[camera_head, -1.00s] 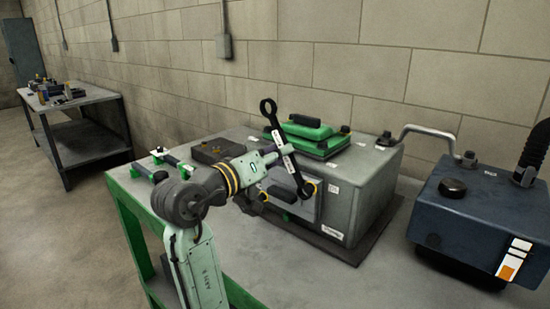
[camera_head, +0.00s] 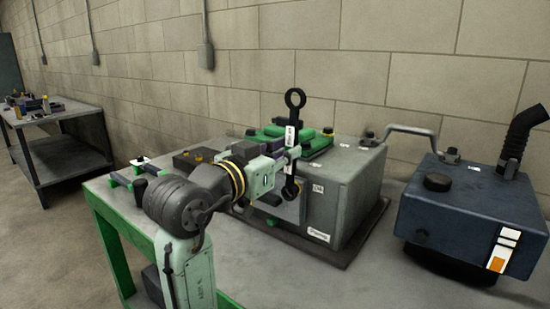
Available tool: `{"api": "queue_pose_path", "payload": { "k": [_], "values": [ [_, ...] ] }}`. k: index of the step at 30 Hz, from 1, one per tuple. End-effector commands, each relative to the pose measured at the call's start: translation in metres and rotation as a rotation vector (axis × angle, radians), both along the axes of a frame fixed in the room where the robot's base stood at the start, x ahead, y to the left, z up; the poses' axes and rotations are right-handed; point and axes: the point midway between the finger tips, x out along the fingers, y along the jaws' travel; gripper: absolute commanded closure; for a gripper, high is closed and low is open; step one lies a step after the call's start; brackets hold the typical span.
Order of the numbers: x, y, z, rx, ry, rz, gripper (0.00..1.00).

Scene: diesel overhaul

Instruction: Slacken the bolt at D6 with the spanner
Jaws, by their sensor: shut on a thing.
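My gripper (camera_head: 292,153) is shut on the dark spanner (camera_head: 294,103), which carries white labels. The spanner stands nearly upright in front of the grey engine block (camera_head: 345,195), with its ring end at the top. My arm and wrist hide most of that plate. I cannot make out the bolt at D6, nor tell whether the spanner's lower end is seated on a bolt.
The block sits on a dark mat (camera_head: 375,218) on a green-framed bench (camera_head: 114,245). Green parts (camera_head: 275,131) lie on top of the block. A blue unit (camera_head: 470,215) with a black hose stands at the right. A second bench (camera_head: 75,112) stands at the far left.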

Motion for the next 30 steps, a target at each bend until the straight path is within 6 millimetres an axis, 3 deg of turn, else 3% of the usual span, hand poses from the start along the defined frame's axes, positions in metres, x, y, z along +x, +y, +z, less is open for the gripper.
{"api": "queue_pose_path", "payload": {
  "k": [20, 30],
  "values": [
    [0.013, -0.01, 0.001, 0.002, -0.004, 0.001, 1.0],
    [0.018, -0.004, 0.005, -0.05, 0.035, 0.001, 1.0]
  ]
}}
